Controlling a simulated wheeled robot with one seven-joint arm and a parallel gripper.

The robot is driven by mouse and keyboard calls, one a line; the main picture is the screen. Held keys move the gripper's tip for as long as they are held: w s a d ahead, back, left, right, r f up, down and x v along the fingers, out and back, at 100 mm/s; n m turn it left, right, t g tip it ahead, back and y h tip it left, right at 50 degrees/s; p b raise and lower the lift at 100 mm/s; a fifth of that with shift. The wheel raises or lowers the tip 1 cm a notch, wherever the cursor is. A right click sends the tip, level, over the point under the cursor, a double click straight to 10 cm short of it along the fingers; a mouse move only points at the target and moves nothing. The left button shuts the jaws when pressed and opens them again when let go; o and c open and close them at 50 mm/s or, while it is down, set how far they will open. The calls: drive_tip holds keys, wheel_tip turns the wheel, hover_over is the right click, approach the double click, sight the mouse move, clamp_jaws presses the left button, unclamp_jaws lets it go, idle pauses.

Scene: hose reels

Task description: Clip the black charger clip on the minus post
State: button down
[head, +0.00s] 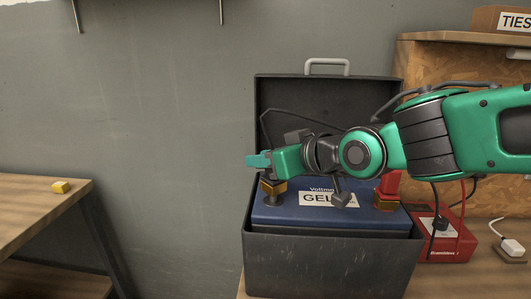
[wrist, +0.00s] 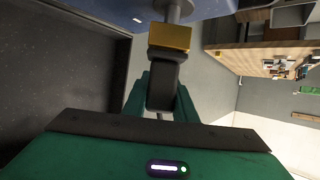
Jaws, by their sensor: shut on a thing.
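The black charger clip (wrist: 162,84), with brass jaws (wrist: 170,36), is between the fingers of my gripper (wrist: 162,100) in the wrist view. My gripper (head: 258,160) is shut on it above the left end of the blue battery (head: 285,214). The brass jaws (head: 274,187) point down at the left post in the head view. The grey minus post (wrist: 174,10) shows directly beyond the jaws in the wrist view. They overlap it, but I cannot tell whether they grip around it. The red clip (head: 389,183) sits at the right post.
The battery stands in a black open case (head: 330,265) with its lid (head: 330,92) raised behind. A red charger (head: 452,238) with cables stands at right. A wooden table (head: 40,212) with a yellow block (head: 60,187) is at left, with open space between.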

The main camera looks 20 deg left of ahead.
drive_tip(key=shift+f, duration=1.15)
drive_tip(key=c, duration=1.4)
unclamp_jaws()
drive_tip(key=shift+f, duration=0.1)
drive_tip(key=shift+o, duration=0.2)
